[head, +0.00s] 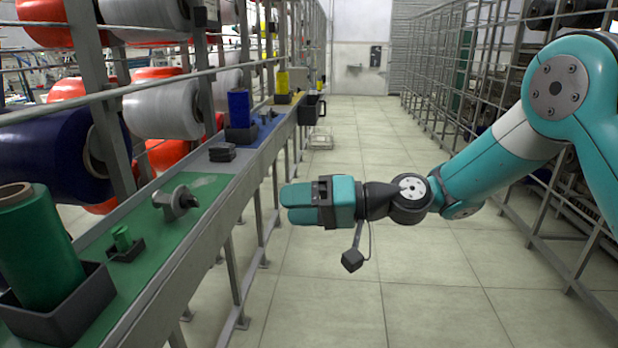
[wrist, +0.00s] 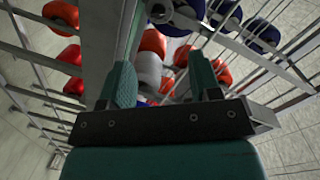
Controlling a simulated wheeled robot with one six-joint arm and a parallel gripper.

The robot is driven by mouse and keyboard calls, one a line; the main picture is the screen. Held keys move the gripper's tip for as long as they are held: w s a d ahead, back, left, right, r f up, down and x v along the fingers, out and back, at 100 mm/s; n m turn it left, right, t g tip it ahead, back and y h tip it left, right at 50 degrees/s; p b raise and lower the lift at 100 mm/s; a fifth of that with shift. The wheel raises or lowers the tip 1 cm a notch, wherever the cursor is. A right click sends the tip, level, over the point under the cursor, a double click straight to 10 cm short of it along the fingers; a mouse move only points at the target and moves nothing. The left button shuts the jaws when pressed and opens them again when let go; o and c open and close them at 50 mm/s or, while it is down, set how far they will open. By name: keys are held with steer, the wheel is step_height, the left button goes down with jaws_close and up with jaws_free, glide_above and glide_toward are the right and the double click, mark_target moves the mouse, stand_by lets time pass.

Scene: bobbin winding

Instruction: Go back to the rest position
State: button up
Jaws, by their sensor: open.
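My gripper (head: 286,205) is held out over the aisle in the head view, to the right of the shelf rail, with nothing near its fingers. In the wrist view my gripper (wrist: 160,85) shows two teal fingers set apart with nothing between them. My arm reaches in from the right side of the head view.
A long shelf (head: 205,245) runs along the left with a green bobbin (head: 38,245) in a black holder, a small green spool (head: 122,238), a metal spindle (head: 177,202) and a blue bobbin (head: 239,108). Metal racks (head: 470,80) line the right. The tiled aisle floor (head: 350,130) is mostly clear.

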steer(key=s+d+r+n+g+h+p, duration=0.1)
steer(key=s+d+r+h+p, duration=0.15)
steer(key=s, duration=0.25)
steer(key=s+d+r+n+h+p, duration=0.1)
steer(key=s+d+r+h, duration=0.15)
steer(key=s+r, duration=0.2)
steer(key=s+d+r+m+h+p, duration=0.1)
steer(key=s+d+h+p, duration=0.3)
steer(key=s+d, duration=0.9)
steer(key=s+h, duration=0.2)
steer(key=h, duration=0.1)
steer(key=shift+d+r+h, duration=0.3)
steer(key=shift+d, duration=0.05)
